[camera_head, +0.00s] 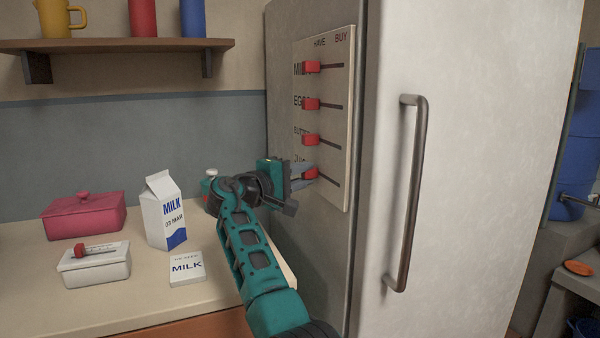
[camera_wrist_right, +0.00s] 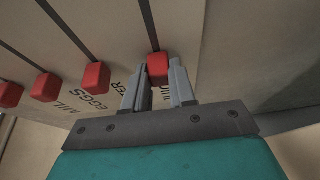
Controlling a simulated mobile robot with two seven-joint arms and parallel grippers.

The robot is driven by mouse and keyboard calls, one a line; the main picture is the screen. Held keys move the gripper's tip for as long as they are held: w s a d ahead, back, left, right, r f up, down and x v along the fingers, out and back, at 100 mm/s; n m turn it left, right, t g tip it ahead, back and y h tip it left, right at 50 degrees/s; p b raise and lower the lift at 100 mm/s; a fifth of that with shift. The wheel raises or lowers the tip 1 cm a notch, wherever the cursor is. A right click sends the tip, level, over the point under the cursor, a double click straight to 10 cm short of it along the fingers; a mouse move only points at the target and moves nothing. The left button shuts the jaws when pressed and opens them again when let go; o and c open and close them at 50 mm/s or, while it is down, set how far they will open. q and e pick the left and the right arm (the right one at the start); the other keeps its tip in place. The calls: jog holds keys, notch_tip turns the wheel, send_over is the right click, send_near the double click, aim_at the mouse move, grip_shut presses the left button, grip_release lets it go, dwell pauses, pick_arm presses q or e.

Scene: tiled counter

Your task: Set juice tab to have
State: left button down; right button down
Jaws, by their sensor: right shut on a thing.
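A pale list board (camera_head: 338,120) on the fridge's side has HAVE and BUY headings and several rows, each with a dark slot and a red tab. The juice tab (camera_head: 310,174) is in the bottom row, at the left, HAVE end of its slot, in line with the tabs above. My right gripper (camera_head: 303,171) is shut on the juice tab. In the right wrist view, the juice tab (camera_wrist_right: 157,68) sits between the two grey fingertips (camera_wrist_right: 160,75); the fingers partly cover the row's label. My left gripper is not in view.
The milk tab (camera_head: 311,67), eggs tab (camera_head: 311,104) and butter tab (camera_head: 310,140) sit close above. The fridge handle (camera_head: 409,190) sticks out at the right. A milk carton (camera_head: 163,212), pink box (camera_head: 82,216) and white box (camera_head: 93,268) stand on the counter (camera_head: 200,308).

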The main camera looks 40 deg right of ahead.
jog(key=shift+w+r, duration=0.1)
jog(key=shift+w, duration=0.05)
jog(key=c, duration=1.3)
grip_release()
jog(key=o, duration=0.4)
jog(key=a, duration=0.4)
jog(key=s+a, duration=0.1)
jog(key=a, duration=0.3)
jog(key=s+a+p, duration=0.1)
jog(key=a, duration=0.3)
jog(key=shift+a, duration=0.35)
jog(key=shift+s, duration=0.15)
